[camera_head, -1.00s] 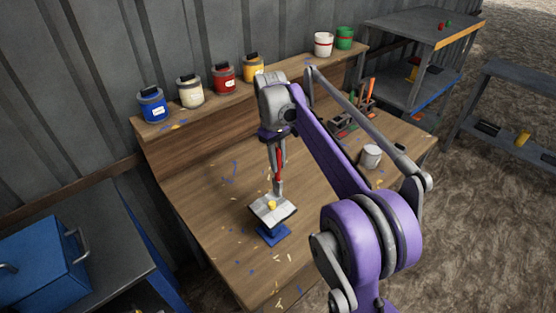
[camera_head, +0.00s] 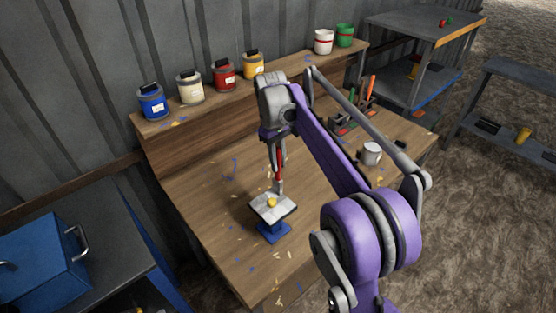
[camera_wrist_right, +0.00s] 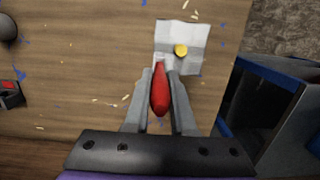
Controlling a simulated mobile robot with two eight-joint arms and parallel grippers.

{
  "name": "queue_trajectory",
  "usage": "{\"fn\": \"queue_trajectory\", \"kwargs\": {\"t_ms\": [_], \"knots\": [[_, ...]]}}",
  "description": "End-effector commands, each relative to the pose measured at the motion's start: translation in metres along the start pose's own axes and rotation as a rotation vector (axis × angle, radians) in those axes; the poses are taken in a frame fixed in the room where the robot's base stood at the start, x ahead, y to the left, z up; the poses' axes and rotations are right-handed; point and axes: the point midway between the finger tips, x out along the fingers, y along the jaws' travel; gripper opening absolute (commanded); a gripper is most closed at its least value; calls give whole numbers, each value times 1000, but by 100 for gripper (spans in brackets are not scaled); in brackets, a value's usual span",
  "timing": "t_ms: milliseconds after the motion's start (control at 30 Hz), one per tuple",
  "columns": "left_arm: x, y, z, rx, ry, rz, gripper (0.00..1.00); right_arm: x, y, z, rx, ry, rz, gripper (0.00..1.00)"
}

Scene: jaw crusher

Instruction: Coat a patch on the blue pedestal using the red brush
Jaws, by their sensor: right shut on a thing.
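The blue pedestal (camera_head: 274,232) stands on the wooden workbench and carries a tilted pale panel (camera_head: 264,210). A yellow patch (camera_head: 272,202) shows on the panel, which also shows in the right wrist view (camera_wrist_right: 192,36). My right gripper (camera_head: 278,180) is shut on the red brush (camera_wrist_right: 160,90), held upright with its handle between the fingers. The brush's lower end is at the panel's far edge, near the yellow patch; its bristles are hidden, so I cannot tell whether they touch. My left gripper is not in view.
Blue (camera_head: 152,103), cream (camera_head: 190,88), red (camera_head: 224,76) and yellow (camera_head: 253,66) paint cans stand on the back shelf. The bench (camera_head: 215,210) left of the pedestal is clear except for paint flecks.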

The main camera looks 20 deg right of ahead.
Motion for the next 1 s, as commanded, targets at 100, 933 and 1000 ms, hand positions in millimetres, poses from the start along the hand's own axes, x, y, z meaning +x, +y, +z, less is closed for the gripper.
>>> {"fn": "queue_trajectory", "kwargs": {"t_ms": [100, 933, 1000], "knots": [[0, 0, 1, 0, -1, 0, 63, 0, 0, 2, 0, 0, 0, 0], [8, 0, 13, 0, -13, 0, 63, 5, 0, 40, 0, 0, 0, 0], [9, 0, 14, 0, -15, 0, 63, 6, 0, 44, 0, 0, 0, 0]]}}
